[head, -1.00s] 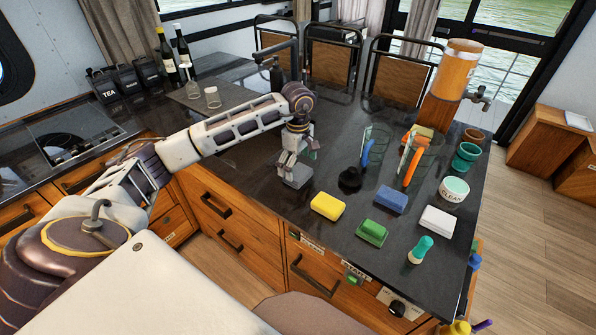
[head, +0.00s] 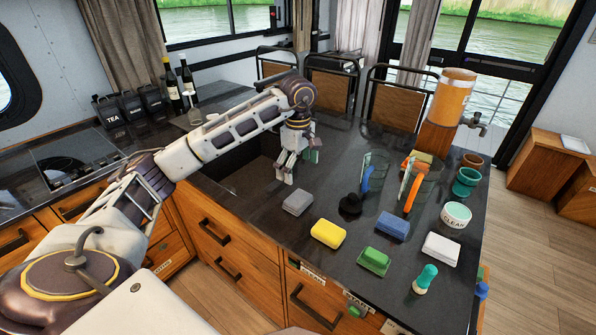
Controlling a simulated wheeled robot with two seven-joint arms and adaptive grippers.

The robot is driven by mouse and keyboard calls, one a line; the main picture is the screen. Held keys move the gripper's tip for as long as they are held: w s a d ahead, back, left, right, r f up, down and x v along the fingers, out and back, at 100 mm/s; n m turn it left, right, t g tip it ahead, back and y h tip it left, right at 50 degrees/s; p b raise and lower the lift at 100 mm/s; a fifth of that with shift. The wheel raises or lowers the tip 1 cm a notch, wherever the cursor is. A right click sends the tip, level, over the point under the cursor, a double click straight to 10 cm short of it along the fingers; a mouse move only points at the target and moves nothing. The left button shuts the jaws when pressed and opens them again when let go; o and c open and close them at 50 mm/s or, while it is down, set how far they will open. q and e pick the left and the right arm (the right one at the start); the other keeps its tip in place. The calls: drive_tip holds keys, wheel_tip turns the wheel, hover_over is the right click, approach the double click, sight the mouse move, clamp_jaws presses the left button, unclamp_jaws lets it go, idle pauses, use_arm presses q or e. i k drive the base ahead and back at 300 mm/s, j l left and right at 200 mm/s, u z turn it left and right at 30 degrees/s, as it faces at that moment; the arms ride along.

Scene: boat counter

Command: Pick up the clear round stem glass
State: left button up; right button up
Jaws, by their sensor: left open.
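My left gripper (head: 290,172) is over the counter, fingers pointing down, open and empty, just behind a grey sponge. A small clear glass piece (head: 194,116) stands at the back left beside the bottles, partly hidden behind my left arm. I cannot tell whether it is a round stem glass. Two clear containers stand right of the gripper: one with a blue-handled tool (head: 366,175), one with an orange-handled tool (head: 411,185). No clear stem shows on either. My right gripper is not in view.
Grey (head: 297,202), yellow (head: 328,233), green (head: 374,261), blue (head: 393,226) and white (head: 441,249) blocks lie near the front. A black object (head: 350,205), teal-topped brush (head: 425,279), CLEAN cup (head: 455,215) and orange dispenser (head: 455,97) stand right. A dark sink opening (head: 243,187) lies below my arm.

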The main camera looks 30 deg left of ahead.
sight(195, 114)
drive_tip(key=u, duration=1.85)
